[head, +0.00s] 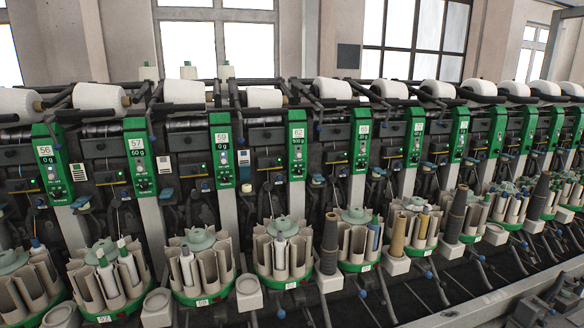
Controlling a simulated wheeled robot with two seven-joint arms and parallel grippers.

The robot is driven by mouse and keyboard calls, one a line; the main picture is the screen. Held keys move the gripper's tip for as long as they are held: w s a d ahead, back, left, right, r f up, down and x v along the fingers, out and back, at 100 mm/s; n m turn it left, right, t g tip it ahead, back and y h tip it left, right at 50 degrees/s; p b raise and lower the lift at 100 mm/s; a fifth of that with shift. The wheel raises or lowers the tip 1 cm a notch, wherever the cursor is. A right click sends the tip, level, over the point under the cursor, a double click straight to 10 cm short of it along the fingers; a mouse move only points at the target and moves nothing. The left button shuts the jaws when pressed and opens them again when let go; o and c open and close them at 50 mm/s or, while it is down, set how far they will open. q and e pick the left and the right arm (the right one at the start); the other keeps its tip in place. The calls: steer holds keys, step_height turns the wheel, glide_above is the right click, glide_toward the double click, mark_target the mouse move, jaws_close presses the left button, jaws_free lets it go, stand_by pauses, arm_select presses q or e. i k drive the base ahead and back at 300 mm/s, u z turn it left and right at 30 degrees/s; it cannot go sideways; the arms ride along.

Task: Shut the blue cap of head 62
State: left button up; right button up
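Head 62 has a green panel (297,145) with a white number plate reading 62 and 500 g, just right of the middle of the head view. A small light-blue piece (318,180) shows just to the right of this panel, against the dark mechanism. I cannot tell for certain that it is the cap of head 62, or whether it is open or shut. Neither of my grippers is in view.
A long row of winding heads runs across the view, with white yarn packages (332,89) on top. Round bobbin magazines (283,256) stand out in front. A dark cone (330,236) stands upright on a pale holder. Green panel 59 (222,150) is to the left.

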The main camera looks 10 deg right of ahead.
mark_target(246, 170)
steer(key=z, duration=0.15)
steer(key=i, duration=0.95)
steer(key=u, duration=0.5)
